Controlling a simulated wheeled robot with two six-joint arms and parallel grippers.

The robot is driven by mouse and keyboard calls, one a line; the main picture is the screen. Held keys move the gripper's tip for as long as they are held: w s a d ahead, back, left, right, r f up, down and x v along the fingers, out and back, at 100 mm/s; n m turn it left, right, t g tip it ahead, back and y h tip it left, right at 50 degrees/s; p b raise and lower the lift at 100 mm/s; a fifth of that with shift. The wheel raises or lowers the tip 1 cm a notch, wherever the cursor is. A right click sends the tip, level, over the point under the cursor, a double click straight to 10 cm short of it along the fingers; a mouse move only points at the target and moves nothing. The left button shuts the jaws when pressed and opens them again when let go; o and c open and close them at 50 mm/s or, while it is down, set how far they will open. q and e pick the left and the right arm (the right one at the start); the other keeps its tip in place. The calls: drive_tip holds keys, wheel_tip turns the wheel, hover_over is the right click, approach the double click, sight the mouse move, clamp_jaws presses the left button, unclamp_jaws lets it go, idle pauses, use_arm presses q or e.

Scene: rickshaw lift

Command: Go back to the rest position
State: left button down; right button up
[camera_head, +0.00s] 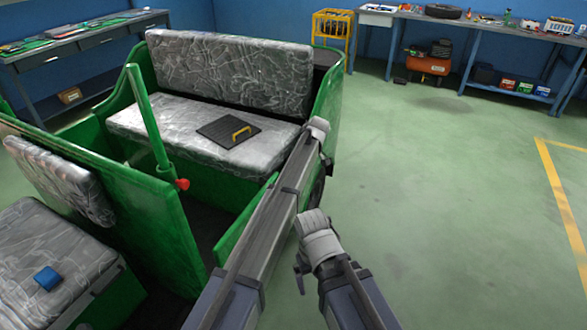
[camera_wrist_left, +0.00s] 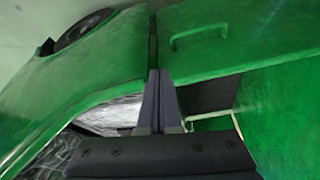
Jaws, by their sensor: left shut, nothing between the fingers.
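The green rickshaw (camera_head: 165,230) fills the left half of the head view, with plastic-covered seats. My left arm reaches forward along its right side, and its gripper is not visible there. In the left wrist view my left gripper (camera_wrist_left: 158,100) has its two fingers together, with nothing between them, in front of the rickshaw's green panels. I cannot tell whether it touches them. My right arm is folded at the lower middle of the head view, apart from the rickshaw, and its fingers are hidden.
A black pad with a yellow handle (camera_head: 241,134) lies on the rear seat (camera_head: 175,125). A blue block (camera_head: 47,278) lies on the front seat. Workbenches (camera_head: 478,27) and a yellow rack (camera_head: 331,27) stand along the walls. The green floor (camera_head: 450,220) is clear on the right.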

use_arm(q)
drive_tip(key=shift+s+d+r, duration=0.1)
drive_tip(key=shift+d+r, duration=0.1)
drive_tip(key=shift+r, duration=0.35)
use_arm(e)
drive_tip(key=shift+r, duration=0.5)
use_arm(q)
drive_tip(key=s+a+f+m+g+h, duration=0.1)
drive_tip(key=s+a+m, duration=0.35)
drive_tip(key=s, duration=0.85)
drive_tip(key=s+a+m+h, duration=0.1)
drive_tip(key=s+a+m, duration=0.1)
drive_tip(key=s+a, duration=0.85)
drive_tip(key=s+a+f+m+g+h, duration=0.1)
drive_tip(key=s+a+m, duration=0.3)
drive_tip(key=s, duration=1.1)
drive_tip(key=s+d+r+m+y+p, duration=0.1)
drive_tip(key=s+d+r+m+p, duration=0.2)
drive_tip(key=d+r+p, duration=0.6)
drive_tip(key=shift+s+d+r+g, duration=0.25)
drive_tip(key=shift+s+d+g, duration=0.15)
drive_tip(key=shift+s+d, duration=0.85)
use_arm(e)
wheel_tip(320, 180, up, 9)
use_arm(q)
drive_tip(key=shift+m, duration=0.25)
